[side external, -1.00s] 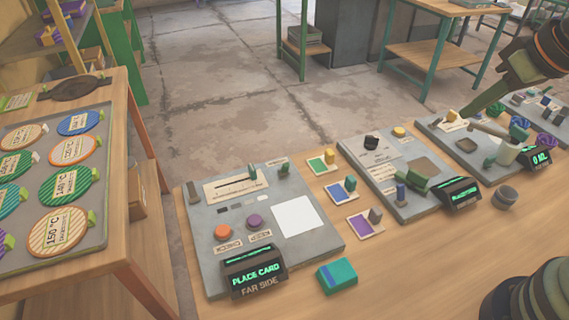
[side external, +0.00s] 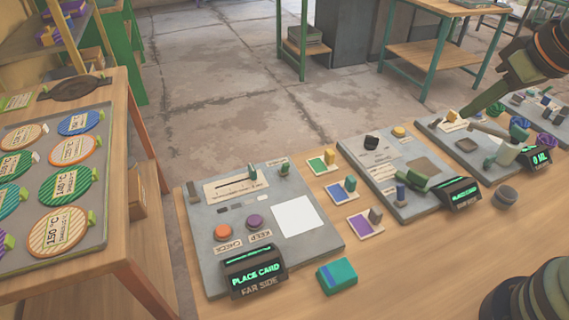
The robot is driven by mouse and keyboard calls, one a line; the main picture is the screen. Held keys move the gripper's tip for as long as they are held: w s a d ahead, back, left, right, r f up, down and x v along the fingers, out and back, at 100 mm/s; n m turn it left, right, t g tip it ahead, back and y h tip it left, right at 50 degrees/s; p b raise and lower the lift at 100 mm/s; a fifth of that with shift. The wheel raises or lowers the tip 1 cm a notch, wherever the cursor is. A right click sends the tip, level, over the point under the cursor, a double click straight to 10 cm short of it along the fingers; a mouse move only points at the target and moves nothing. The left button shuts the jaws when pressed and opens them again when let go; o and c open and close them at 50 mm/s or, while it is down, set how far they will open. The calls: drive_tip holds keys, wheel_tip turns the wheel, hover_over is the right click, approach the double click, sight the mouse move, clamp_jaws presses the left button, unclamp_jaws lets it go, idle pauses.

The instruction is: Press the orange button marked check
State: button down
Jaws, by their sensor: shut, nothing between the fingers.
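The orange button (side external: 222,232) is a round cap on the grey panel nearest the left table, with a small CHECK label (side external: 222,246) just below it. A purple button (side external: 254,222) marked KEEP is to its right. The panel's display (side external: 255,268) reads PLACE CARD, with FAR SIDE below it. A blank white square (side external: 299,215) lies on the panel's right part. My gripper (side external: 468,115) is at the upper right, shut and empty, pointing down and left above the far right panel. It is well apart from the orange button.
A middle panel (side external: 398,168) and a right panel (side external: 470,150) stand along the bench. Small coloured cards with blocks (side external: 343,189) lie between the left and middle panels. A teal block (side external: 337,275) sits in front. A tray of round discs (side external: 108,200) is at left.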

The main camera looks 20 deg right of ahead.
idle(0.5)
drive_tip(key=w+a+n+y, duration=0.1)
drive_tip(key=w+a+n, duration=0.4)
drive_tip(key=w+a, duration=0.25)
drive_tip(key=n+y, duration=0.6)
drive_tip(key=n, duration=0.7)
hover_over(229, 231)
wheel_tip(229, 231, down, 12)
drive_tip(key=shift+r+t, duration=0.2)
drive_tip(key=shift+t, duration=0.2)
drive_tip(key=shift+f, duration=4.4)
drive_tip(key=shift+f, duration=0.2)
